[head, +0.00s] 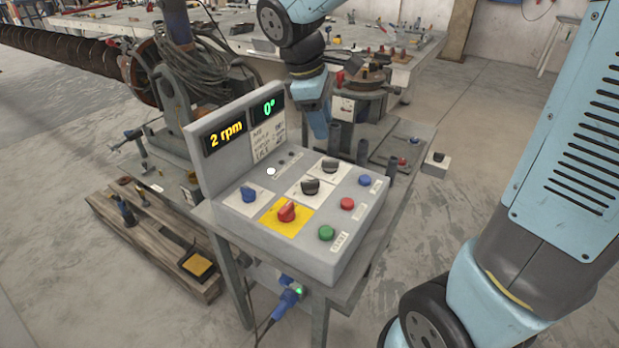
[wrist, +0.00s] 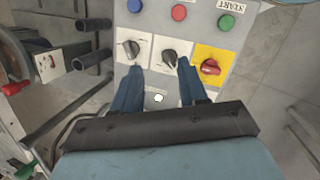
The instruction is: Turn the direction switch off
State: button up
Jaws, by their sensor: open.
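The grey control box (head: 262,240) carries two black knobs on white plates, one nearer (head: 310,186) and one farther (head: 330,165). A red knob (head: 287,210) sits on a yellow plate and a blue knob (head: 248,193) on a white plate. The knob labels are too small to read, so I cannot tell which is the direction switch. My gripper (head: 320,132) is open and empty, beyond the box in the head view. In the wrist view its fingers (wrist: 160,66) point towards the black knobs (wrist: 131,48) (wrist: 170,58), apart from them; the blue knob is hidden there.
Blue (head: 364,180), red (head: 347,203) and green (head: 326,233) buttons line the box's right edge. The raised display panel (head: 222,139) reads 2 rpm and 0°. A pallet with tools (head: 160,235) lies left; a cluttered workbench (head: 410,68) stands behind.

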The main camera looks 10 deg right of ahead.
aim_at(310, 181)
jog(key=w+a+f+n+h, duration=0.1)
jog(key=w+a+f+n, duration=0.2)
jog(key=a+f+n, duration=0.35)
jog(key=shift+m, duration=0.65)
jog(key=x, duration=1.2)
jog(key=shift+s+f, duration=0.1)
jog(key=shift+s, duration=0.2)
jog(key=shift+c, duration=0.2)
